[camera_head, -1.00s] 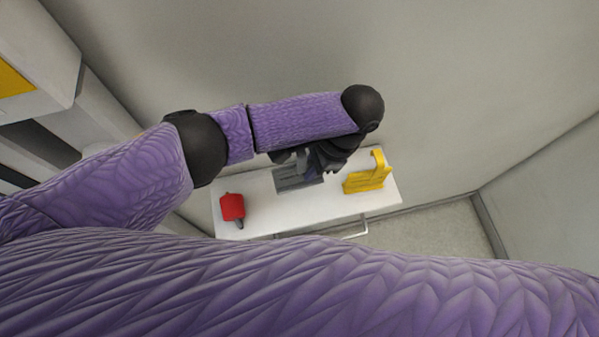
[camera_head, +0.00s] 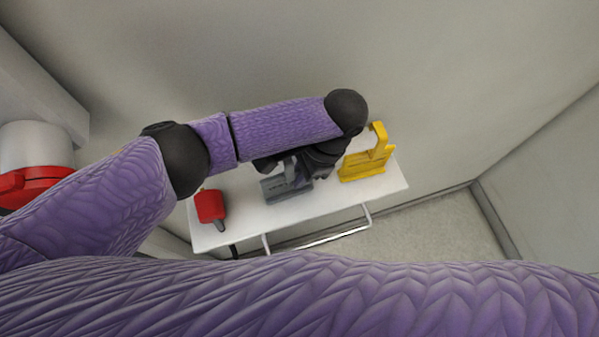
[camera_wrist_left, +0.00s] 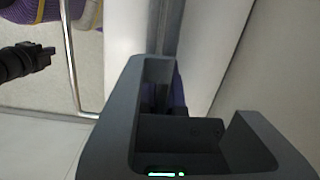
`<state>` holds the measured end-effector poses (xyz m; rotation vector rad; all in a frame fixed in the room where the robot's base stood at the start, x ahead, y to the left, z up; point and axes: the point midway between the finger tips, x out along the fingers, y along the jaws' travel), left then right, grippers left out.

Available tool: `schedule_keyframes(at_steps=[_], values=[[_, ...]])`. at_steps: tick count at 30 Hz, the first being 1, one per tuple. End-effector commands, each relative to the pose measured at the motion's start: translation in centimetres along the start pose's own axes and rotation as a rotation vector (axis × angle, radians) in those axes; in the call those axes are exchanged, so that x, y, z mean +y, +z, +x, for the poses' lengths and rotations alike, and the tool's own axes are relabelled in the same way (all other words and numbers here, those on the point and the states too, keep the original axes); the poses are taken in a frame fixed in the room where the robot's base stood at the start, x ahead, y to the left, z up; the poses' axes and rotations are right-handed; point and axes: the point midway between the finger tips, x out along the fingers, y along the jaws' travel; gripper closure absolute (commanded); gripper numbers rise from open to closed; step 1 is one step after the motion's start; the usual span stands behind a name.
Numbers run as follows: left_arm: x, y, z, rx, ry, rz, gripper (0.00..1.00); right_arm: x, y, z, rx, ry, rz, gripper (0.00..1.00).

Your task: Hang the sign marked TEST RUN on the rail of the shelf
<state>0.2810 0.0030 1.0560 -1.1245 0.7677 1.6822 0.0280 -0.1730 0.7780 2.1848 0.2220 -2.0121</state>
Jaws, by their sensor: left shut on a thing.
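A grey sign (camera_head: 287,188) is at the middle of the white shelf (camera_head: 335,204) in the head view. Its lettering is too small to read. My left gripper (camera_head: 290,170) is shut on the sign's upper part, partly hidden under my forearm. I cannot tell whether the sign's base touches the shelf. The shelf's metal rail (camera_head: 330,239) runs along its near edge, clear of the sign. In the left wrist view the rail (camera_wrist_left: 70,62) is at the upper left. My black right gripper (camera_wrist_left: 35,58) shows there at the left edge, its jaws unclear.
A yellow sign (camera_head: 364,165) with a hook stands on the shelf right of the grey one. A red object (camera_head: 210,206) with a dark stem lies at the shelf's left end. A wall is behind the shelf. A red and white object (camera_head: 36,165) is at far left.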

Motion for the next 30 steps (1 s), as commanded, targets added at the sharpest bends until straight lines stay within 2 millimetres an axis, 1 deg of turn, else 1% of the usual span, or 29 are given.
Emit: schedule_keyframes(at_steps=[1,2,3,5,6,7,14,17,20,21,24,27,30], values=[[0.0,-0.1,0.2,0.000,0.000,0.000,1.00,0.0,0.0,0.1,0.000,0.001,0.000,1.00],[0.0,-0.1,0.2,0.000,0.000,0.000,0.85,0.1,0.0,0.1,0.000,0.001,0.000,1.00],[0.0,-0.1,0.1,0.000,0.000,0.000,0.76,0.1,0.0,0.1,0.000,0.001,0.000,1.00],[0.0,-0.1,0.1,0.000,0.000,0.000,0.63,0.1,0.0,0.1,-0.001,0.001,0.000,1.00],[0.0,-0.1,0.1,0.000,0.000,0.000,0.55,0.1,0.0,0.1,-0.001,0.001,0.000,1.00],[0.0,-0.1,0.1,0.000,0.000,0.000,0.54,0.1,0.0,0.1,-0.001,0.001,0.001,1.00],[0.0,-0.1,0.2,0.000,0.000,0.000,0.54,0.1,0.1,0.1,-0.001,0.001,0.001,1.00],[-0.1,-0.3,0.6,0.002,-0.001,0.000,0.54,0.0,0.2,1.3,-0.003,0.001,0.001,1.00],[0.0,0.2,-2.9,0.002,0.000,-0.001,0.54,0.1,-0.1,-1.6,-0.001,0.001,0.003,1.00],[0.0,0.4,-4.2,0.001,0.002,-0.001,0.54,0.0,-0.3,-2.9,0.001,0.000,0.005,1.00],[-0.1,0.7,-6.8,0.001,0.002,-0.001,0.54,-0.2,-0.7,-5.2,0.005,-0.004,0.008,1.00],[-0.1,0.5,-8.6,0.002,0.001,0.000,0.54,-0.3,-0.8,-6.2,0.006,-0.006,0.009,1.00],[-0.1,0.4,-9.6,0.001,0.001,0.000,0.54,-0.3,-0.9,-6.7,0.007,-0.007,0.008,1.00]])
